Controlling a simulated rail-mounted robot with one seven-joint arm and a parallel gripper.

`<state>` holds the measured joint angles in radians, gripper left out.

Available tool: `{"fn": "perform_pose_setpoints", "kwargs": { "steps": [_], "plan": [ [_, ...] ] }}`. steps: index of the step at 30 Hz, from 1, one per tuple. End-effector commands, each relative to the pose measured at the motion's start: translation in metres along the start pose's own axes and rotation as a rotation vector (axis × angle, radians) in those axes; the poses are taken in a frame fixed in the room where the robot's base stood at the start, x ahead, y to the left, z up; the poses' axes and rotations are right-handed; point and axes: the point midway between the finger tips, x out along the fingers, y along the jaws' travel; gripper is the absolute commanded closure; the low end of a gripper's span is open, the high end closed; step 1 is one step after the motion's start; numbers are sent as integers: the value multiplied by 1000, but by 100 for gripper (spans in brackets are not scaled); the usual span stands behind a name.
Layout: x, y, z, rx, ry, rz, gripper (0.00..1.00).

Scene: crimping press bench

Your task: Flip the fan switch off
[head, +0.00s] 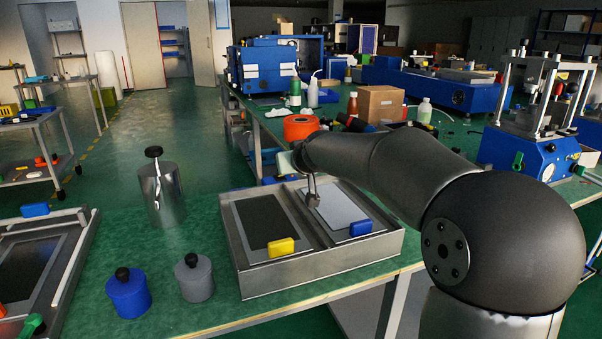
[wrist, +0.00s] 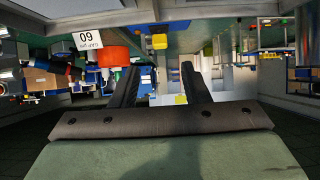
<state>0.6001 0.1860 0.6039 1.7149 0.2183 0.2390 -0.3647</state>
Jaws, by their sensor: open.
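I cannot pick out a fan switch for certain in either view. The blue-based press (head: 525,153) at the right of the head view has a round dial and small controls on its front, too small to tell apart. My gripper (wrist: 158,68) is open in the wrist view, with two dark fingers spread apart and nothing between them. In the head view my arm reaches left across the bench, and its end is mostly hidden behind the arm itself, above the metal twin tray. The gripper is well to the left of the press.
The metal tray (head: 318,277) holds dark and pale plates with yellow and blue blocks. A steel cylinder (head: 160,193) and blue pot (head: 128,295) stand left.

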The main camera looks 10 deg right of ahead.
Motion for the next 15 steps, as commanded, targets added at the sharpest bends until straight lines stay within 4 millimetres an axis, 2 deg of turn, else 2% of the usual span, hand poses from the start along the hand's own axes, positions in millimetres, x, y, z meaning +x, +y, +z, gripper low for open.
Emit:
{"fn": "perform_pose_setpoints", "kwargs": {
  "steps": [1, 9, 15],
  "plan": [
    [-10, 4, 6, 1, 6, 9, 58],
    [-64, 0, 4, -2, 3, 4, 58],
    [-82, 0, 1, 0, 2, 1, 58]
  ]
}}
